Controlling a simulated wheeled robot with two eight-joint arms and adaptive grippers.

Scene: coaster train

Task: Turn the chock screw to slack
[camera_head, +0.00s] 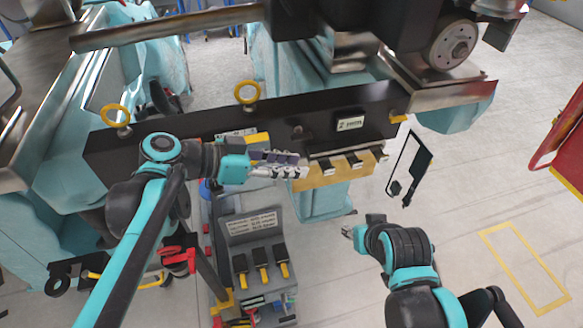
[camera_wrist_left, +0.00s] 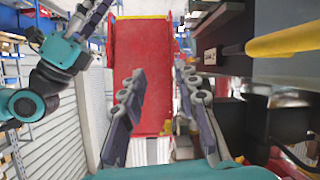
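My left gripper (camera_head: 280,163) is in front of the long black beam, left of a row of black blocks on a yellow strip (camera_head: 322,176). In the left wrist view its fingers (camera_wrist_left: 163,112) are spread apart with nothing between them. Two yellow ring-headed pieces, one on the left (camera_head: 117,115) and one on the right (camera_head: 247,92), stand at the beam's top edge. I cannot tell which part is the chock screw. My right gripper (camera_head: 350,232) hangs low over the floor, touching nothing visible; its fingers are too small to read.
The black beam (camera_head: 220,118) spans the teal machine. A grey rack (camera_head: 251,228) with black and yellow handles stands below. A red cart (camera_wrist_left: 140,70) is farther off in the left wrist view, and a yellow bar (camera_wrist_left: 290,41) lies at its right.

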